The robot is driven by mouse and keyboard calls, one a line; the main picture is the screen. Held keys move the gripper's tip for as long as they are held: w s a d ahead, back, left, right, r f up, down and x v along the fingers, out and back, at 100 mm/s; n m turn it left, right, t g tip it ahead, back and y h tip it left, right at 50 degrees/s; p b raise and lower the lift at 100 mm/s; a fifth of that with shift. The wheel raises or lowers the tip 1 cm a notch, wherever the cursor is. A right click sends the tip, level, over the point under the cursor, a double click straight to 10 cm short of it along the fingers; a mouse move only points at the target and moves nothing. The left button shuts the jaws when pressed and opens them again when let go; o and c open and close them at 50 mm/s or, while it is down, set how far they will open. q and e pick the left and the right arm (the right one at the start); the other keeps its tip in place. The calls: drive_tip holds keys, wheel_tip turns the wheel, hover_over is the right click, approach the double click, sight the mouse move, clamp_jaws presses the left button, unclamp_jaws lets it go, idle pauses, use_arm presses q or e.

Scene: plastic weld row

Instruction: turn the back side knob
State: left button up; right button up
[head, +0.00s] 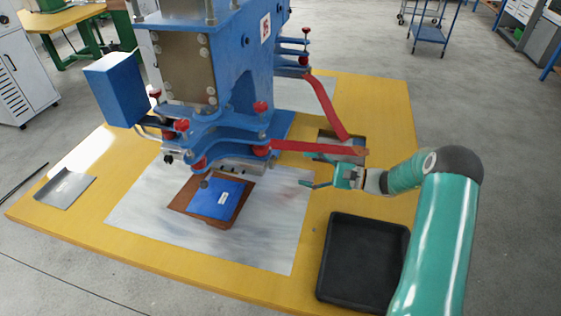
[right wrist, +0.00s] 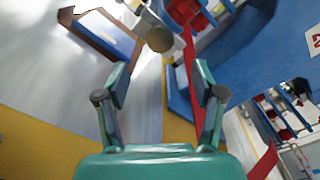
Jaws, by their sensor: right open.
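The blue press machine (head: 235,70) carries several red knobs: front ones (head: 261,150) and (head: 199,163), one at its left (head: 155,93), and ones on its far right side (head: 304,60). I cannot tell for certain which is the back side knob. My right gripper (head: 308,170) is open and empty, to the right of the machine's front plates and below the red lever. In the right wrist view its fingers (right wrist: 160,80) are spread, with a red knob (right wrist: 185,12) and a round metal end (right wrist: 160,39) beyond them. My left gripper is not in view.
Two red levers (head: 325,105) and (head: 320,147) stick out to the right, the lower close above my right gripper. A blue plate on a brown piece (head: 217,199) lies below the machine. A black tray (head: 329,265) stands at the right front of the yellow table (head: 395,105).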

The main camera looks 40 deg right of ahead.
sight(274, 163)
drive_tip(key=p+x, duration=0.1)
drive_tip(key=x, duration=0.7)
drive_tip(key=c, duration=1.1)
